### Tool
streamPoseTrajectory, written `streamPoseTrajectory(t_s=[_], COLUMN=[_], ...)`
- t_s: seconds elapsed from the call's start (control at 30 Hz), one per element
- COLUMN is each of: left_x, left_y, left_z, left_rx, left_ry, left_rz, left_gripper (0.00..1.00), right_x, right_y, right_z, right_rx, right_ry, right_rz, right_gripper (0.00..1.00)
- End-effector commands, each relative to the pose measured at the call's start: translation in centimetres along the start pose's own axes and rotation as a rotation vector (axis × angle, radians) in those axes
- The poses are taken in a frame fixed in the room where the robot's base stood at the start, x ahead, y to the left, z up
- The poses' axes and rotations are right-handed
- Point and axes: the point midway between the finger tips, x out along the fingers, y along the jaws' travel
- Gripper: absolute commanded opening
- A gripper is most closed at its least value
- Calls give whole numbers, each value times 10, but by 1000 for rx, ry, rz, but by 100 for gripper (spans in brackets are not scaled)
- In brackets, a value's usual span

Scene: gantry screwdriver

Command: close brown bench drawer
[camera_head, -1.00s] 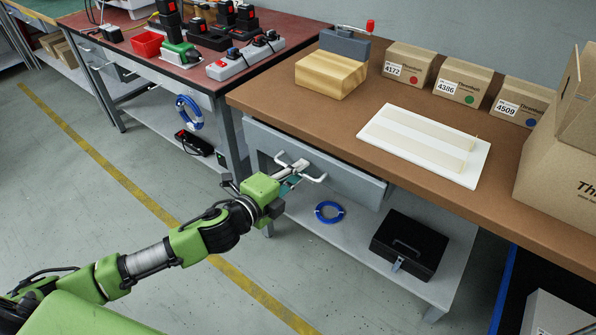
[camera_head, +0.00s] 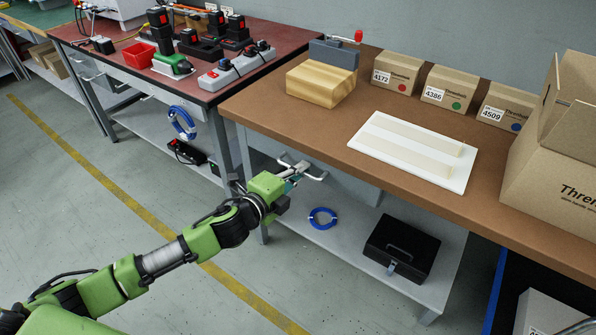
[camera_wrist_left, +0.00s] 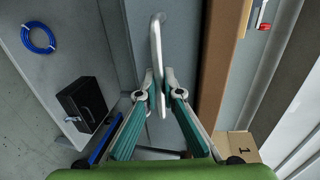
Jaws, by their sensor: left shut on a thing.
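The brown bench (camera_head: 285,115) has a grey drawer under its top, with its front (camera_wrist_left: 183,45) filling the middle of the left wrist view. A pale metal bar handle (camera_wrist_left: 156,45) stands out from this front; it also shows in the head view (camera_head: 316,178). My left gripper (camera_wrist_left: 158,88) is shut on the handle, with its teal fingers on either side of the bar. In the head view the gripper (camera_head: 294,173) reaches the handle from the left front. Any remaining drawer gap is hard to judge. My right gripper is not in view.
A blue cable coil (camera_head: 323,218) and a black case (camera_head: 401,248) lie on the lower shelf. On the benchtop are a wooden block (camera_head: 320,82), a white board (camera_head: 412,150) and cardboard boxes (camera_head: 448,88). A red-topped bench (camera_head: 120,70) stands left. Floor in front is clear.

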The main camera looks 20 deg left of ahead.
Motion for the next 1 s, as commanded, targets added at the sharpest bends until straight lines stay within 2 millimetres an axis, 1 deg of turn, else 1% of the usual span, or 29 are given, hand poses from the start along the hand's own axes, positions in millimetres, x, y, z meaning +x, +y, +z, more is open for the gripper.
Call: streamPoseTrajectory(t_s=[0.07,0.1,0.4,0.53,0.67,0.8,1.0], left_x=[1,1,0,-8,-27,-54,-87], left_y=[-3,-3,-2,0,0,0,0], left_z=[2,2,1,1,1,1,2], left_rx=[1,1,0,0,2,1,1], left_ry=[-4,-4,-2,-1,-1,-2,-3], left_rz=[-5,-5,-4,-2,-1,0,-2], left_gripper=[0,14,14,14,14,14,14], right_x=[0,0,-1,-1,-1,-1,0], right_y=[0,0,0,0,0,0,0], right_z=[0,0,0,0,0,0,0], right_rx=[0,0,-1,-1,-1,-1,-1], right_ry=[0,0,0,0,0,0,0], right_rz=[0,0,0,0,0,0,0], right_gripper=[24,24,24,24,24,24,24])
